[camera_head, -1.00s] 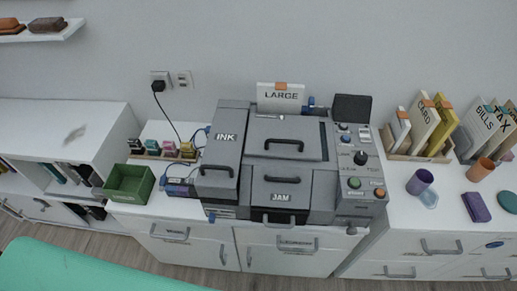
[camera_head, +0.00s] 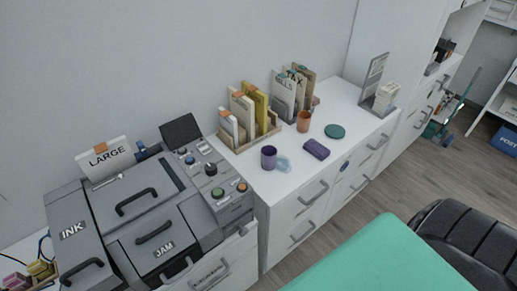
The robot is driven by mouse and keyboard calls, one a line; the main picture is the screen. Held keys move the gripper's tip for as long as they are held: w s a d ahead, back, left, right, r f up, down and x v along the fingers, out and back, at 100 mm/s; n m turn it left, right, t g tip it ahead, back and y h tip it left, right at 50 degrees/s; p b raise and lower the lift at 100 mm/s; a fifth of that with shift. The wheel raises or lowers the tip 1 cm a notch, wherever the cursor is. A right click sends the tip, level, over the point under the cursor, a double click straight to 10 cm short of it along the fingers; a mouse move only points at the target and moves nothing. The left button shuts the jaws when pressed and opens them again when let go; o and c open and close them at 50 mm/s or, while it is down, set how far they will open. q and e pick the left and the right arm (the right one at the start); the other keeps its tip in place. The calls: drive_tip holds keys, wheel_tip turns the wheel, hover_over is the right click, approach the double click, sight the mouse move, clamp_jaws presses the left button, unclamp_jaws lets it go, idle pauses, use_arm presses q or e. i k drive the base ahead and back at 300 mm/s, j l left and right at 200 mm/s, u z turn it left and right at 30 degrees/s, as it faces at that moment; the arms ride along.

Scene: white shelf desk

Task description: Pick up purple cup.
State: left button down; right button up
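The purple cup (camera_head: 269,157) stands upright on the white cabinet top (camera_head: 285,188), to the right of the grey printer. A pale blue translucent piece (camera_head: 284,165) lies beside it on the right. An orange cup (camera_head: 304,122) stands farther back to the right. Neither of my grippers shows in the head view.
The grey printer (camera_head: 140,204) stands left of the cup. A file rack (camera_head: 248,139) is behind it. A purple case (camera_head: 316,149) and a teal disc (camera_head: 334,131) lie to the right. A green surface (camera_head: 385,262) and a black chair (camera_head: 468,238) are in front.

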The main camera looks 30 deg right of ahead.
sight(268, 153)
drive_tip(key=l, duration=0.55)
drive_tip(key=i+l+z, duration=0.15)
drive_tip(key=l, duration=0.9)
drive_tip(key=z, duration=0.05)
